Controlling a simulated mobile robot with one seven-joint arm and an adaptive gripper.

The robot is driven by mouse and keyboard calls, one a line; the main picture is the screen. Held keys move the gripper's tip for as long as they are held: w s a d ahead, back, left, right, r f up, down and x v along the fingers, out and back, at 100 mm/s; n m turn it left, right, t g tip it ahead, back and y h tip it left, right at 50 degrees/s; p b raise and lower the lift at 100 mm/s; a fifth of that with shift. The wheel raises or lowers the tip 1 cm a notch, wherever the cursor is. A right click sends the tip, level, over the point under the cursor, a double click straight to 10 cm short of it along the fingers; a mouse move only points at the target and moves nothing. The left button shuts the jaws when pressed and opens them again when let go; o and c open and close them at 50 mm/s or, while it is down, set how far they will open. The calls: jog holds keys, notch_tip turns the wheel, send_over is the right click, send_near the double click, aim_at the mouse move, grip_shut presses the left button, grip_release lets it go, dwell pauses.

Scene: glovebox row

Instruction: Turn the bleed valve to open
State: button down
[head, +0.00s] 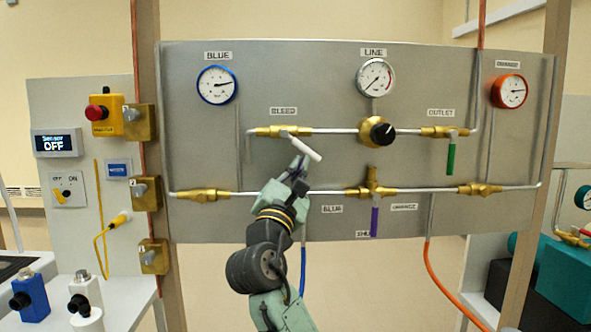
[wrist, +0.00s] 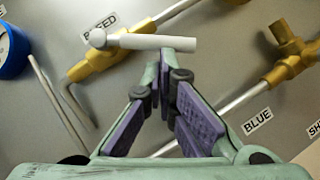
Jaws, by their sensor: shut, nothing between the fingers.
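The bleed valve is a brass fitting (head: 270,131) under the BLEED label on the upper pipe of the grey panel. Its white lever handle (head: 305,149) slants down to the right, at an angle to the pipe. In the wrist view the handle (wrist: 160,42) lies across the top, with the brass body (wrist: 97,62) behind its left end. My gripper (head: 299,168) is shut and empty, just below the handle. In the wrist view my fingertips (wrist: 164,72) meet the handle's lower edge near its free end; I cannot tell whether they touch.
A black-knobbed brass regulator (head: 377,132) and a green-handled outlet valve (head: 451,150) are to the right on the same pipe. Below is a lower pipe with a purple-handled valve (head: 374,215). A yellow box with a red button (head: 96,112) is at left.

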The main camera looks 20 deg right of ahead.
aim_at(314, 155)
jog(key=shift+s+d+r+n+t+y, duration=0.15)
jog(key=shift+d+n+t+y, duration=0.3)
jog(key=shift+n, duration=0.45)
jog(key=n+t+y, duration=0.1)
jog(key=n, duration=0.1)
jog(key=d+r+n+t+y, duration=0.1)
jog(key=n+y, duration=0.1)
jog(key=n, duration=0.1)
jog(key=d+n+t+y, duration=0.1)
jog(key=n, duration=0.1)
jog(key=shift+s+r+n+t+y, duration=0.25)
jog(key=shift+s+r+n, duration=0.05)
jog(key=shift+r, duration=0.05)
jog(key=shift+d+r, duration=0.1)
jog(key=shift+r, duration=0.1)
jog(key=shift+d+r, duration=0.1)
